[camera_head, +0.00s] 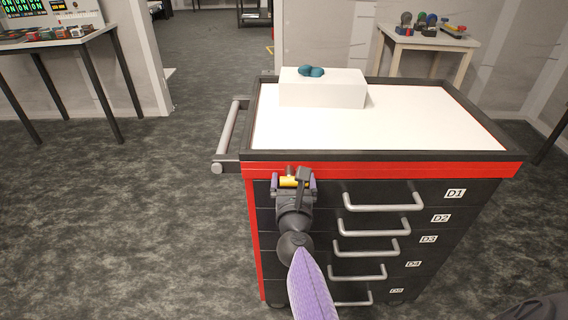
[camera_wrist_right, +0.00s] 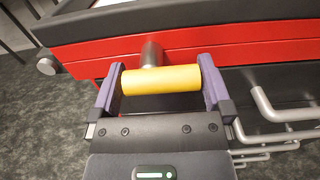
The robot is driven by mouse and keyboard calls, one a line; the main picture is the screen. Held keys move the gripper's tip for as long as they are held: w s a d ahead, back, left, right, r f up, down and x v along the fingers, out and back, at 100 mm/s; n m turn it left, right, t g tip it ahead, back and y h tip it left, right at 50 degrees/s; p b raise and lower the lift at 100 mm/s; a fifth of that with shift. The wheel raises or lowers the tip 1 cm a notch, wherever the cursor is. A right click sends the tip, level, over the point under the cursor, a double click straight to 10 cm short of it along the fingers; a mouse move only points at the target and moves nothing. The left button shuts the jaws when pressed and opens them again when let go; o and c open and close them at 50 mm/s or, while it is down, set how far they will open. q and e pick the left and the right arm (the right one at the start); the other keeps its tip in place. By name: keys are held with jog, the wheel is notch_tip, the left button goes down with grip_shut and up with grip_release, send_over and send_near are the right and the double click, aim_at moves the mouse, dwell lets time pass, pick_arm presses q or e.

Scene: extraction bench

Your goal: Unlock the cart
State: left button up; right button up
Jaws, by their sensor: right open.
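The cart (camera_head: 380,165) is black and red with a white top and a column of drawers with metal handles. A yellow cylinder (camera_head: 288,181) on a short metal stem sticks out from its front near the upper left corner. In the right wrist view the yellow cylinder (camera_wrist_right: 160,79) lies crosswise between the fingers of my right gripper (camera_wrist_right: 161,72). My right gripper (camera_head: 293,184) is open, one finger at each end of the cylinder. Whether the fingers touch its ends I cannot tell. My left gripper is not in view.
A white box (camera_head: 322,92) with a blue-green object (camera_head: 311,71) stands on the cart top. A push bar (camera_head: 228,128) juts from the cart's left side. Drawer handles (camera_head: 383,202) stick out right of my gripper.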

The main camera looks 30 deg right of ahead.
jog(key=shift+w+d, duration=0.1)
jog(key=shift+w, duration=0.1)
jog(key=shift+s+r, duration=0.1)
jog(key=shift+s, duration=0.2)
jog(key=shift+c, duration=0.4)
jog(key=c, duration=0.9)
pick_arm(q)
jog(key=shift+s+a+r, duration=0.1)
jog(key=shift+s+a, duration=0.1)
